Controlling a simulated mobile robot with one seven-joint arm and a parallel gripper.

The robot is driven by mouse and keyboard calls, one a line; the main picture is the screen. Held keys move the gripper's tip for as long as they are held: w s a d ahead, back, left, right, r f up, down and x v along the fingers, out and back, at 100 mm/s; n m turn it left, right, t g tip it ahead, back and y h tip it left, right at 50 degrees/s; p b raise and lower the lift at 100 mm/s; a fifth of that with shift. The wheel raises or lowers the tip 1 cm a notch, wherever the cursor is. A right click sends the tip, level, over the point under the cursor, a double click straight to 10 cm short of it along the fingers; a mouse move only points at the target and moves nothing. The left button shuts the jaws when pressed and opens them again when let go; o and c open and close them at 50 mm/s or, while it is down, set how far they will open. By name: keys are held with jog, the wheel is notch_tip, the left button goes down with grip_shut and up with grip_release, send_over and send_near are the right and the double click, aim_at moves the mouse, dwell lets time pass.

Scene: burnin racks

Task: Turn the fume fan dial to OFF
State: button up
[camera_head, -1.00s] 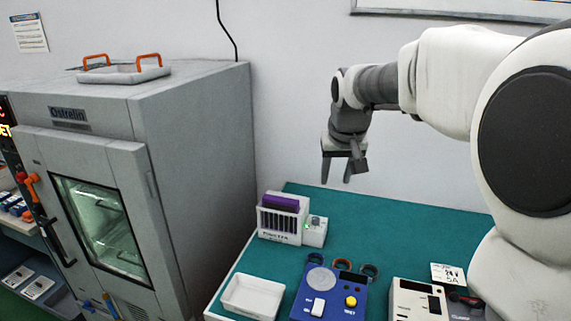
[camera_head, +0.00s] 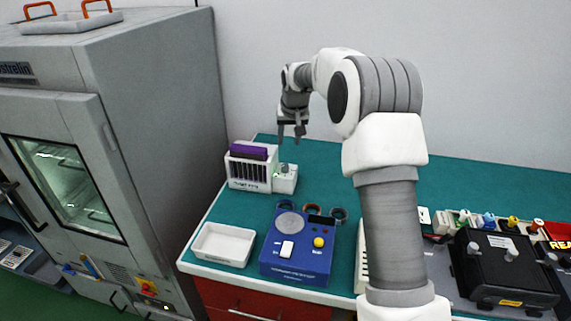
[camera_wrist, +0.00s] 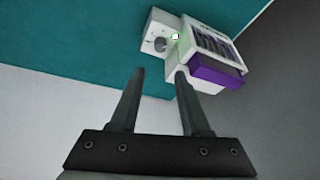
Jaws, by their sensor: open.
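The fume fan unit is a white slotted box (camera_head: 247,172) with a purple top, at the back left of the green bench. A small white control box (camera_head: 288,184) adjoins its right side. The grey dial (camera_head: 284,168) sits on that box; it also shows in the wrist view (camera_wrist: 160,44), with a green light beside it. The dial's setting is too small to read. My gripper (camera_head: 290,138) is open and empty, in the air above the control box. In the wrist view its fingertips (camera_wrist: 160,75) are apart, with the dial beyond the gap between them.
A white tray (camera_head: 204,245) and a blue device (camera_head: 272,264) with a yellow knob stand at the bench's front left. Several dark rings lie behind the device. A grey oven (camera_head: 160,120) stands left of the bench. A black box (camera_head: 505,275) and coloured connectors are at the right.

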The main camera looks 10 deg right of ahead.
aim_at(285, 165)
jog(key=x, duration=1.4)
jog(key=shift+f+p, duration=0.15)
jog(key=shift+p, duration=0.2)
grip_shut()
